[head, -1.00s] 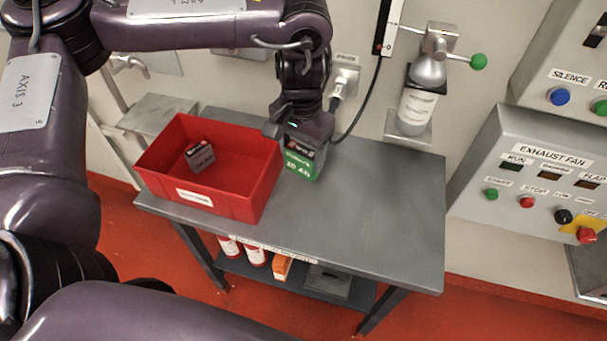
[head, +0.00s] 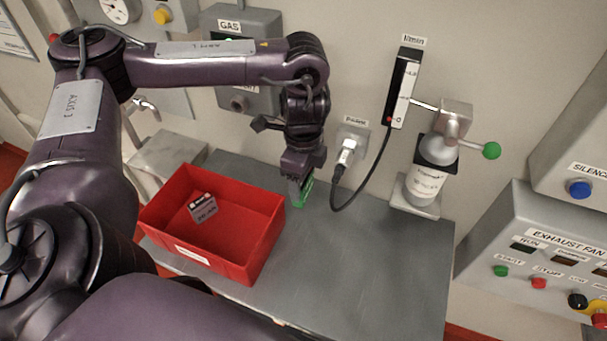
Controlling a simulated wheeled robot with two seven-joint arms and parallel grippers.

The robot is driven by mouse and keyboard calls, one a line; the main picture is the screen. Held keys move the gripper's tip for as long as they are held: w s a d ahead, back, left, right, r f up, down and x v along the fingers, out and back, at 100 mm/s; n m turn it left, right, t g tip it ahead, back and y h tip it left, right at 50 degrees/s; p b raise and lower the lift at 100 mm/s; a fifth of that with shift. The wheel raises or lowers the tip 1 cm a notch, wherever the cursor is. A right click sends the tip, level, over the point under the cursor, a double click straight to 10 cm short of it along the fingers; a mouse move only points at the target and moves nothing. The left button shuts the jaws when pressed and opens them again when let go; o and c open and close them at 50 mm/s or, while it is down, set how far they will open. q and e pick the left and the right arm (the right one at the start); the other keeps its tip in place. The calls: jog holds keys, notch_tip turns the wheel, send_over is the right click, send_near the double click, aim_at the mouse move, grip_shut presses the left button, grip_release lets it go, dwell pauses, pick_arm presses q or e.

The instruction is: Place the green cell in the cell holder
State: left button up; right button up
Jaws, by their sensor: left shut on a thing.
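My left gripper (head: 301,176) is shut on the green cell (head: 305,193), which hangs below its fingers just right of the red bin. Only a narrow green side and a grey face of the cell show; the fingers hide its top. I cannot tell whether its bottom touches the grey table. I cannot make out a cell holder with certainty in the head view. My right gripper is not in view.
The red bin (head: 262,240) on the grey table (head: 360,265) holds a dark grey cell (head: 202,207). The table's right part is clear.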

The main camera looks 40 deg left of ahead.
pick_arm(q)
jog(key=f+b, duration=0.2)
jog(key=f, duration=1.2)
jog(key=shift+w+b, duration=0.2)
jog(key=shift+b, duration=0.2)
jog(key=shift+f, duration=0.25)
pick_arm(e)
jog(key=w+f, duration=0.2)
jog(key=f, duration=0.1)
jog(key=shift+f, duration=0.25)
pick_arm(q)
jog(key=shift+f, duration=0.2)
jog(key=o, duration=1.1)
jog(key=shift+o, duration=0.8)
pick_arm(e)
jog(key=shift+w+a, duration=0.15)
pick_arm(q)
jog(key=shift+r, duration=0.1)
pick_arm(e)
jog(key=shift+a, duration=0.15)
